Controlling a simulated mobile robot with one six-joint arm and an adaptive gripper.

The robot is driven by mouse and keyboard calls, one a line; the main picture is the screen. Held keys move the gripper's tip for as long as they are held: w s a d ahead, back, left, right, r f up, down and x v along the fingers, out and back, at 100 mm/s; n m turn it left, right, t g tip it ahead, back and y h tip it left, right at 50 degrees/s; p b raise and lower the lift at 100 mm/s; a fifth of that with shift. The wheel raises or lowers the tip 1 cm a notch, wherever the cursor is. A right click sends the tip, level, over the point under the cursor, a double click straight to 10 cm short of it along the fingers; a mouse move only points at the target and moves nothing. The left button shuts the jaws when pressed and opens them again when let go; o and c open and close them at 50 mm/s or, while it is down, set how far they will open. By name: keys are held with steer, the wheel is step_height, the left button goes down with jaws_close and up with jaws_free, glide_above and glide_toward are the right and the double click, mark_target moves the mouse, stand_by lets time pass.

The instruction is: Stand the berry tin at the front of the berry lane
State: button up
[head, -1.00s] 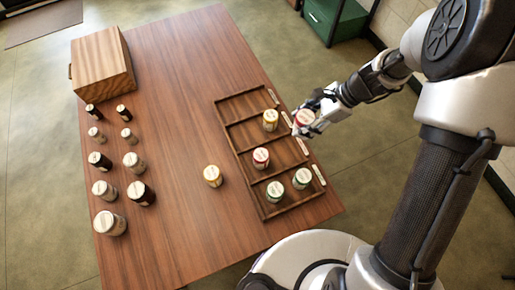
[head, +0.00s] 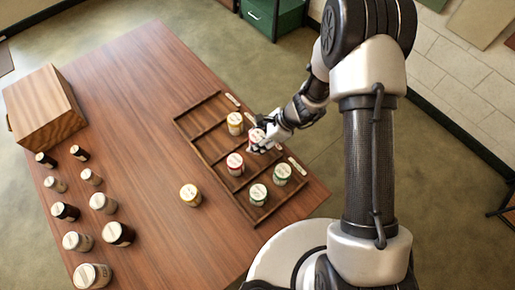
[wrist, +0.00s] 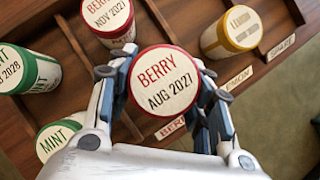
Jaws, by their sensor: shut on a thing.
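My gripper (wrist: 165,112) is shut around a white tin with a red rim, the berry tin (wrist: 164,80), lid reading BERRY AUG 2027. In the head view the held tin (head: 256,134) is upright at the label end of the berry lane. I cannot tell whether its base touches the lane floor. Another berry tin (wrist: 107,18), marked NOV 2027, stands farther back in that lane, apart from the held one; it also shows in the head view (head: 235,163). The berry label (wrist: 171,126) is partly hidden by my gripper.
The rack (head: 209,167) has low dividers. Two green mint tins (head: 258,193) (head: 282,173) stand in one neighbouring lane, a yellow tin (head: 235,123) in the other. A loose yellow tin (head: 190,194), several jars (head: 103,202) and a wooden box (head: 44,105) are on the table.

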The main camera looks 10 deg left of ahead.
steer(key=shift+f+b, duration=0.6)
steer(key=shift+f, duration=1.8)
steer(key=shift+f, duration=0.1)
steer(key=shift+f, duration=0.15)
steer(key=o, duration=1.1)
steer(key=shift+r, duration=0.2)
steer(key=shift+d+r, duration=0.15)
steer(key=shift+r, duration=0.15)
steer(key=p+v, duration=0.3)
steer(key=v, duration=0.8)
steer(key=shift+d+r, duration=0.1)
steer(key=shift+r, duration=0.1)
